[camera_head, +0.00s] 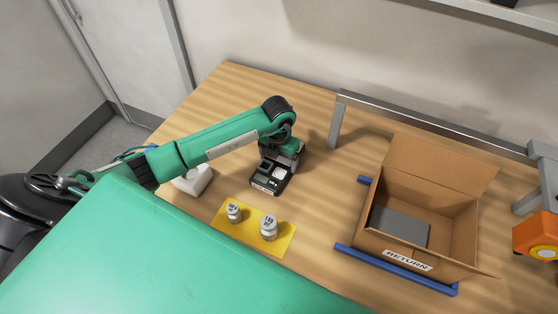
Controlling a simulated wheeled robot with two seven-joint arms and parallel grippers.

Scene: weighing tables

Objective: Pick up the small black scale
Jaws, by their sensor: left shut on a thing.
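The small black scale (266,186) is at the middle of the wooden table, with a light round pan on top and a pale label on its front edge. My left gripper (280,158) is at the scale's far side, pointing down, and is shut on it. The fingertips are mostly hidden by the wrist and the scale. I cannot tell whether the scale is lifted off the table. My right gripper is not in view.
Two metal weights (268,228) stand on a yellow mat (283,243) in front of the scale. A white device (193,180) sits left under my arm. An open cardboard box (455,240) marked RETURN stands right between blue rails (395,270). A metal frame (430,122) stands behind.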

